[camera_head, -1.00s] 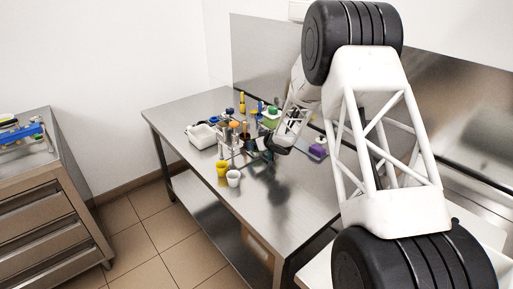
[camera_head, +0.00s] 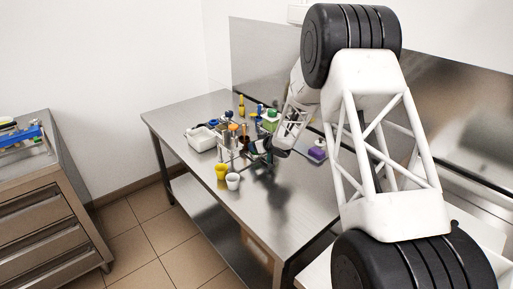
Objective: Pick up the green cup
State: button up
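A green item (camera_head: 271,114) stands toward the back of the steel table, just left of my arm's far links. It is small and partly covered, so I cannot tell for sure that it is the green cup. My gripper (camera_head: 257,148) is low over the middle of the table, in front of the green item and beside a cluster of tools. Its fingers are dark and too small to tell whether they are open or shut, or whether anything is between them.
A yellow cup (camera_head: 221,171) and a white cup (camera_head: 233,182) stand near the table's front edge. The table's front right is clear.

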jog(key=shift+r, duration=0.15)
jog(key=shift+r, duration=0.5)
jog(key=shift+s+d+r, duration=0.1)
jog(key=shift+s+r, duration=0.1)
jog(key=shift+r, duration=0.4)
jog(key=shift+s+r, duration=0.15)
jog(key=shift+r, duration=0.4)
jog(key=s+d+r, duration=0.1)
jog(key=s+d, duration=0.3)
jog(key=s, duration=1)
jog(key=shift+s+r, duration=0.2)
jog(key=shift+s, duration=0.2)
jog(key=shift+w+d, duration=0.1)
jog(key=shift+d, duration=0.05)
jog(key=w+d+r+m+t+h, duration=0.1)
jog(key=d+r+m+h, duration=0.2)
jog(key=d, duration=0.7)
jog(key=w+d+r+m+t+h, duration=0.1)
jog(key=w+d+r+m+h, duration=0.1)
jog(key=d+r, duration=0.6)
jog(key=w+d+r+m+t+h, duration=0.1)
jog(key=d+r+m+h, duration=0.2)
jog(key=d, duration=0.8)
notch_tip(320, 180, up, 3)
jog(key=shift+w+d+f+m+t+h, duration=0.2)
jog(key=shift+w+d+m+t+h, duration=0.1)
jog(key=shift+w+m, duration=0.15)
